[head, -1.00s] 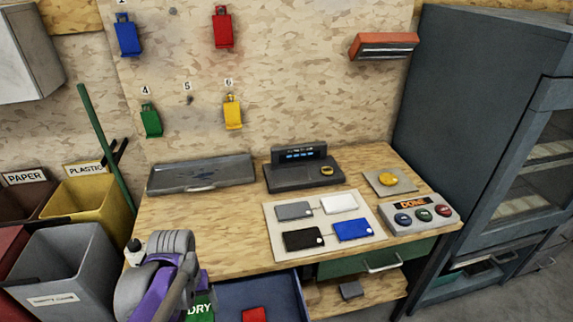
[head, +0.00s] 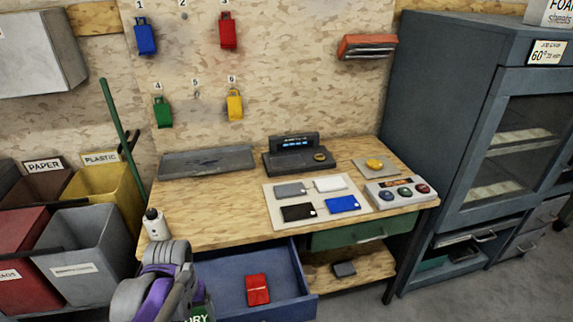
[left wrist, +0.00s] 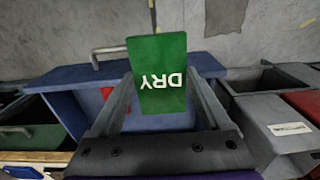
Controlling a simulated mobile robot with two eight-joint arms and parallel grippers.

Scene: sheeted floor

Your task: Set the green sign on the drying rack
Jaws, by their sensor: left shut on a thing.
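The green sign with white "DRY" lettering (left wrist: 160,62) is held upside down as seen in the left wrist view. My left gripper (left wrist: 160,98) is shut on it, with a finger at each side. In the head view only a corner of the sign (head: 203,314) shows at the bottom edge, beside my left arm. A tall grey-blue cabinet with glass doors (head: 455,90) stands at the right with pale shelves inside and a "60°" label on top. I cannot tell whether it is the drying rack. My right gripper is not in view.
An open blue drawer (head: 235,285) holding a red packet (head: 257,290) juts out under the wooden workbench (head: 225,225). Grey (head: 88,245) and red (head: 25,265) bins stand at the left. A white bottle (head: 156,225) stands on the bench's left corner. Floor before the cabinet is clear.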

